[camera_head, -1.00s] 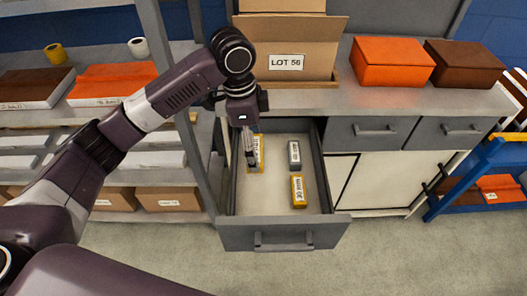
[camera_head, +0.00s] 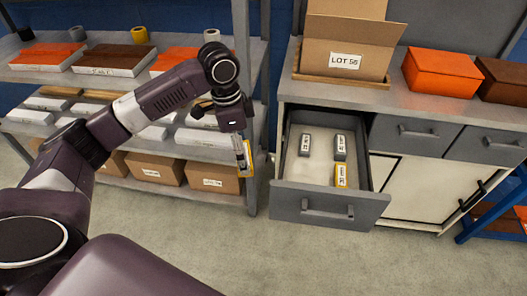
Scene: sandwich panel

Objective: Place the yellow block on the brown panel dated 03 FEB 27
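My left gripper (camera_head: 240,150) is shut on a yellow block (camera_head: 247,160) with a white label, held upright in the air left of the open drawer. The label's text is too small to read. Another yellow block (camera_head: 341,183) stays in the drawer. A brown panel (camera_head: 122,53) with a white labelled front edge lies on the upper shelf at the left, between two orange panels (camera_head: 48,54) (camera_head: 176,55). The date on its label is not readable. My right gripper is out of view.
The open grey drawer (camera_head: 278,172) also holds two grey labelled blocks (camera_head: 305,143) (camera_head: 340,142). A shelf post (camera_head: 241,45) stands behind my gripper. A LOT 56 carton (camera_head: 345,40) and an orange box (camera_head: 442,73) are on the counter. Tape rolls stand behind the panels.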

